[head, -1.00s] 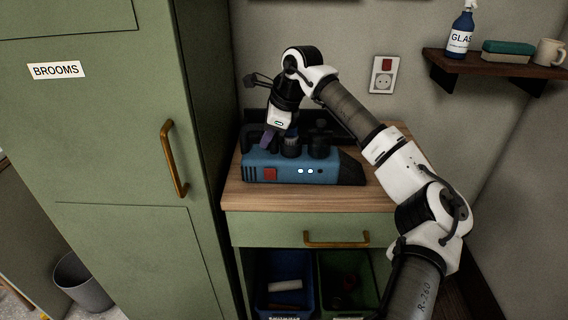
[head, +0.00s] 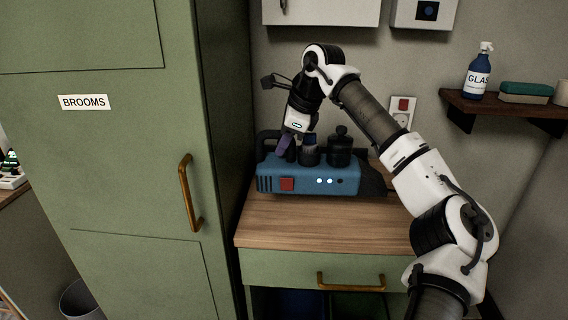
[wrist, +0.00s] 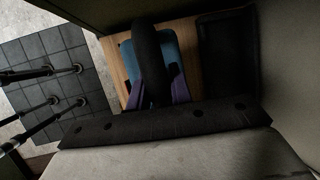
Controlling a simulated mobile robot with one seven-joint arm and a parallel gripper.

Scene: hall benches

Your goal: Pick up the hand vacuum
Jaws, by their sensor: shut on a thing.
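The hand vacuum (head: 335,182) is a blue body with a red square button, small lights and black parts on top. The blue body also shows beneath in the wrist view (wrist: 170,42). The vacuum's underside is hidden.
A tall green cupboard marked BROOMS (head: 130,150) stands close on the left. A shelf (head: 500,108) with a spray bottle (head: 479,75) is on the right wall. A socket (head: 401,114) is behind my arm. The front of the wooden top is clear.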

